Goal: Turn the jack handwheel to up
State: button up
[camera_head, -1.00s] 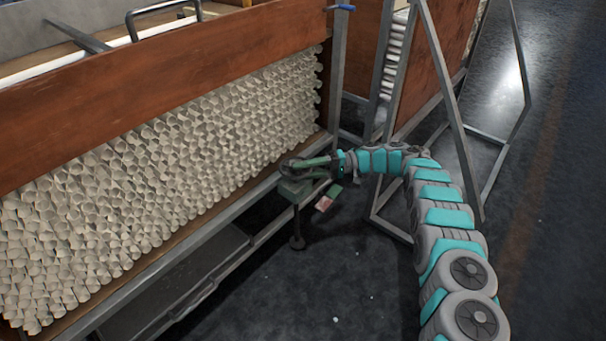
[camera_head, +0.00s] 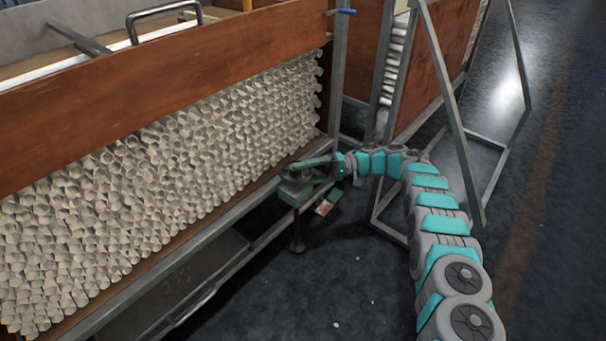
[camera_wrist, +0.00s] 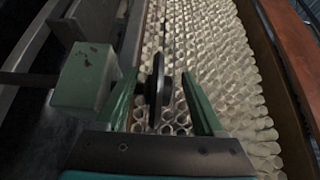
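The jack is a green box on the rack's lower front rail, with a dark leg (camera_head: 298,237) going down below it. Its green body (camera_wrist: 85,78) is at left in the wrist view. The dark handwheel (camera_wrist: 156,82) shows nearly edge-on in the wrist view, between the two green fingers of my gripper (camera_wrist: 160,85). A gap shows on each side of the wheel, so the fingers look open around it and apart from it. In the head view my gripper (camera_head: 312,168) is at the jack and hides much of the wheel. Any up marking is unreadable.
A rack with brown boards (camera_head: 170,85) holds many stacked glass tubes (camera_head: 170,170) right beside the wheel. A small red and green tag (camera_head: 327,203) is right of the jack. A metal frame (camera_head: 447,90) stands behind my arm. The floor in front is mostly clear.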

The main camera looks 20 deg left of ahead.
aim_at(304, 174)
jog(key=shift+r, duration=0.1)
notch_tip(304, 174, up, 3)
jog(key=shift+r, duration=0.1)
jog(key=shift+d+r, duration=0.1)
jog(key=shift+r, duration=0.1)
jog(key=shift+s+d+r, duration=0.25)
jog(key=shift+s+d, duration=0.05)
jog(key=shift+s, duration=0.35)
jog(key=s+d, duration=0.7)
jog(key=s, duration=0.5)
jog(key=shift+s+d+r+p, duration=0.15)
jog(key=shift+s+r+p, duration=0.15)
jog(key=shift+r, duration=0.05)
